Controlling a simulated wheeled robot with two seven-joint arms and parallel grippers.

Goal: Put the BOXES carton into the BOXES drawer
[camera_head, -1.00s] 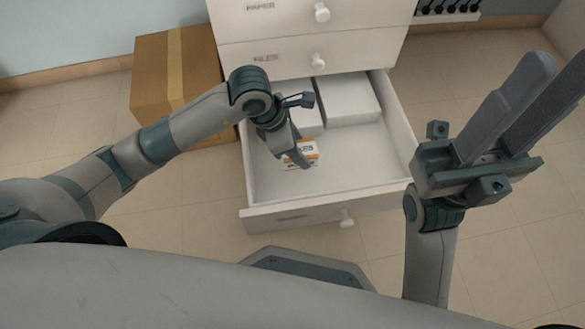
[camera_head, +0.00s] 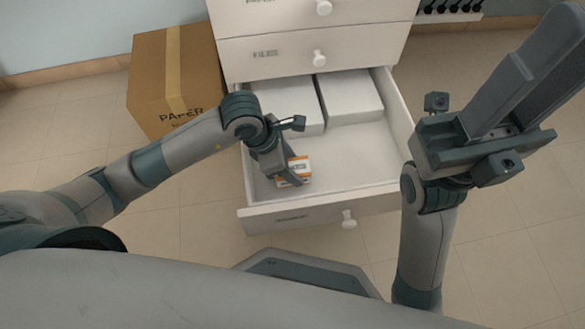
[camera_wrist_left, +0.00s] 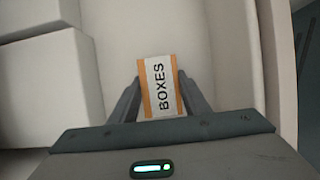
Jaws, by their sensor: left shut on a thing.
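The BOXES carton (camera_head: 299,170) is small, white and orange. In the left wrist view the carton (camera_wrist_left: 161,88) shows its BOXES label between the two fingers. My left gripper (camera_head: 291,176) is shut on it, inside the open bottom drawer (camera_head: 345,160), near its front left. Whether the carton touches the drawer floor cannot be told. The label on the drawer front is too small to read. My right gripper (camera_head: 515,95) is raised at the right with its fingers apart and empty, away from the drawer.
Two white boxes, one at the back left (camera_head: 292,104) and one at the back right (camera_head: 350,97), lie in the drawer. A brown PAPER carton (camera_head: 150,85) stands on the floor left of the cabinet. The closed FILES drawer (camera_head: 290,55) is above. The drawer's front right is clear.

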